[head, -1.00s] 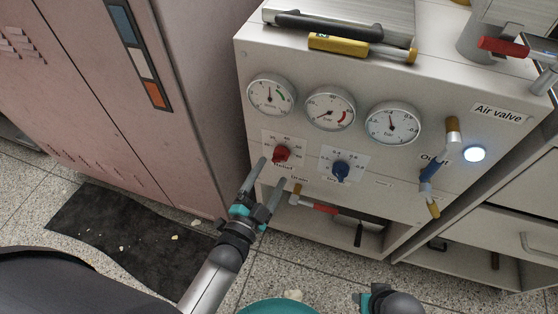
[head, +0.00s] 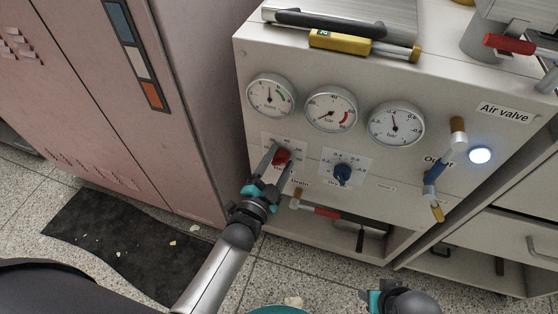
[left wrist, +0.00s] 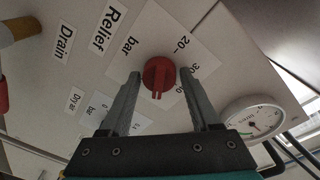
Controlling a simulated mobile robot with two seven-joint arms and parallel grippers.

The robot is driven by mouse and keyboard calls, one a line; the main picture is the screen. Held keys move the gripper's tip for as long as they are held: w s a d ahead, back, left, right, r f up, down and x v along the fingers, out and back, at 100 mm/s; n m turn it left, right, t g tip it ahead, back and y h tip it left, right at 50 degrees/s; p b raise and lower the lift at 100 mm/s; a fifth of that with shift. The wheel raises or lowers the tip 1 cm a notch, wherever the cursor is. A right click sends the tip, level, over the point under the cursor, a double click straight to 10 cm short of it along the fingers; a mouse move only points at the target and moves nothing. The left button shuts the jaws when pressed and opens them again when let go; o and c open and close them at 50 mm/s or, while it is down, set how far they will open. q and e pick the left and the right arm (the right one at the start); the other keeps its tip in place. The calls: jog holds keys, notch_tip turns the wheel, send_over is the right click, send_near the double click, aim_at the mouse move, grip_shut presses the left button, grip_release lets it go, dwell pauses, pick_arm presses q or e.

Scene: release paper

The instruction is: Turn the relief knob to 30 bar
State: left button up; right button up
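The red relief knob (head: 282,156) sits on a white scale plate on the front of the cabinet. In the left wrist view the knob (left wrist: 158,76) shows with marks 20 and 30 beside it and the labels "Relief" and "bar". My left gripper (head: 281,154) is open, one finger on each side of the knob. In the left wrist view the fingers (left wrist: 160,78) flank the knob with gaps visible. Which mark the knob points at cannot be told clearly. My right gripper (head: 374,300) is partly in view at the bottom edge, away from the cabinet.
Three round gauges (head: 331,108) sit above the knobs. A blue knob (head: 342,173) is to the right of the red one. A drain valve with a red handle (head: 326,213) is below.

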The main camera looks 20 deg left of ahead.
pick_arm(q)
grip_shut()
jog(key=shift+n, duration=0.3)
